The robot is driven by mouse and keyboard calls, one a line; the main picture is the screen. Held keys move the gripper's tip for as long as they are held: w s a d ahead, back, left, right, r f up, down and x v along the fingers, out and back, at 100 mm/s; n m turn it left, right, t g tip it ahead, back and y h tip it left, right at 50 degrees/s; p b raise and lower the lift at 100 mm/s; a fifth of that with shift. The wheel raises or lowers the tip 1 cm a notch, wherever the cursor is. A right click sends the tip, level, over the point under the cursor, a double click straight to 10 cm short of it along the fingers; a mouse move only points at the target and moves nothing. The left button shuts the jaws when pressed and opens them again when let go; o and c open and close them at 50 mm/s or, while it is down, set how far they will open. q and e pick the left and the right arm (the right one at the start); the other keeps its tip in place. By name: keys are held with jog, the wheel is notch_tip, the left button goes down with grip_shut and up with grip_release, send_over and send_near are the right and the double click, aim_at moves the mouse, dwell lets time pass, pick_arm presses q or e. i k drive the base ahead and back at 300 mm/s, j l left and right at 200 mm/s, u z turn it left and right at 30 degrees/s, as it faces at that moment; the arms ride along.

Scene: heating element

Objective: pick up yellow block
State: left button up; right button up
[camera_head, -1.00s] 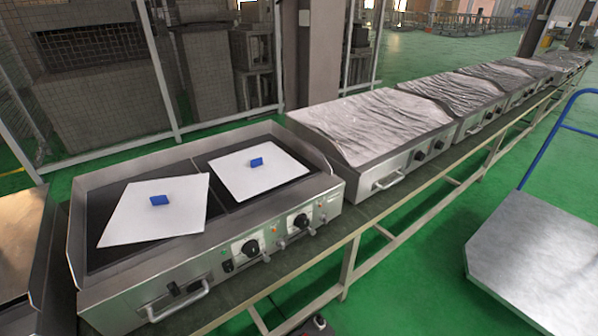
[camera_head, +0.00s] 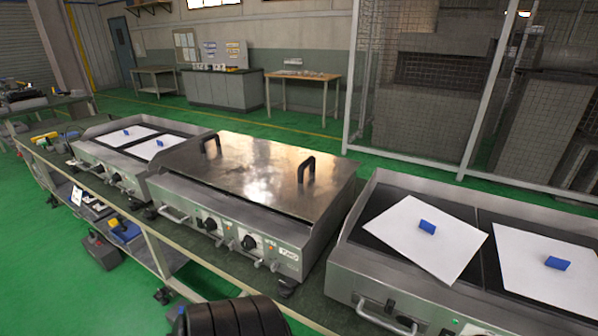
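No clear yellow block can be made out. A small yellow thing (camera_head: 45,137) lies on the bench at the far left, too small to tell its shape. Another small yellow patch (camera_head: 121,224) shows by a blue item on the lower shelf. Blue blocks lie on white sheets on the cooktops: one block (camera_head: 427,227) and another (camera_head: 558,263) at the right, and two small ones on the far-left cooktop (camera_head: 100,165). Neither gripper is in view. A dark ribbed part, probably mine, shows at the bottom.
A cooktop with a closed metal lid (camera_head: 255,170) and black handles stands mid-bench. The long bench (camera_head: 155,245) runs from the far left to the lower right. Green floor (camera_head: 45,240) is open at the left. A wire-mesh fence (camera_head: 450,110) stands behind, at the right.

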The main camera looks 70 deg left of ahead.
aim_at(113, 222)
jog(key=u, duration=3.65)
